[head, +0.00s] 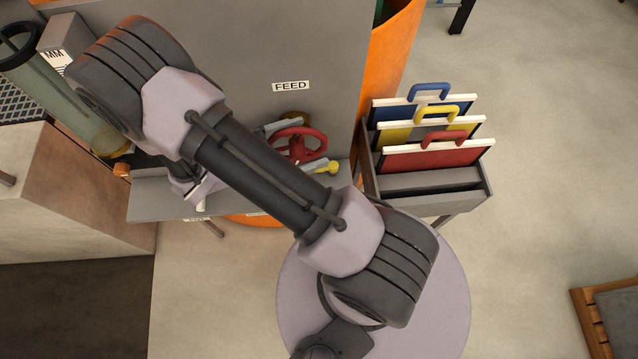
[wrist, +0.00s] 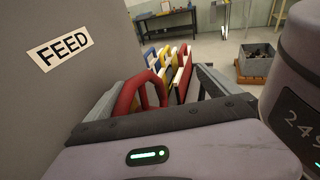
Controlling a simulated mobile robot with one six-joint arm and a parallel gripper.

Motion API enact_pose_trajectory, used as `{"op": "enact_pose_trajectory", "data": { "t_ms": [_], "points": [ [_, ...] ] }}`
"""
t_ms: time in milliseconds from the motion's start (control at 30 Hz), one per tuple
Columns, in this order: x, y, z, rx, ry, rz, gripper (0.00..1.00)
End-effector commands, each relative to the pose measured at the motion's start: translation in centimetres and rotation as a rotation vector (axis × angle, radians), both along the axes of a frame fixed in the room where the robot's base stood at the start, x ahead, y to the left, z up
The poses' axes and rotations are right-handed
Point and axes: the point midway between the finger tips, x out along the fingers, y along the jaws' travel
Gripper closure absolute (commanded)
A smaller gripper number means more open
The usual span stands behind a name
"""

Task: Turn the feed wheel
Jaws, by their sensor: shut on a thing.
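The red feed wheel (head: 309,136) is on the grey panel below the FEED label (head: 291,86). In the wrist view the red wheel (wrist: 127,96) shows beyond the gripper's dark body, between the two fingers (wrist: 160,88). The finger contacts are not clearly visible.
A rack (head: 430,180) at the right holds blue, yellow and red panels with handles. A yellow knob (head: 333,167) is close to the wheel's lower right. A grey ledge (head: 160,207) runs below. A glass tube (head: 62,88) stands at the left.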

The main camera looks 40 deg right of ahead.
Motion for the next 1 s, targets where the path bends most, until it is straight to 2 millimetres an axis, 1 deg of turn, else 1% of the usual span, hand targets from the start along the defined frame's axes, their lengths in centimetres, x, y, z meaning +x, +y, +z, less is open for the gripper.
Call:
{"op": "enact_pose_trajectory", "data": {
  "t_ms": [33,133,300,333,567,1000],
  "points": [
    [-10.1,3.9,0.0,0.006,0.042,-0.399,0.28],
    [-10.5,4.0,0.1,0.006,0.044,-0.4,0.28],
    [-10.6,4.0,0.1,0.005,0.047,-0.4,0.28],
    [-0.2,0.2,0.1,-0.006,0.013,0.048,0.28],
    [0.0,0.3,0.0,-0.006,0.011,0.049,0.28],
    [1.7,3.0,-3.1,-0.003,0.012,0.051,0.28]
  ]
}}
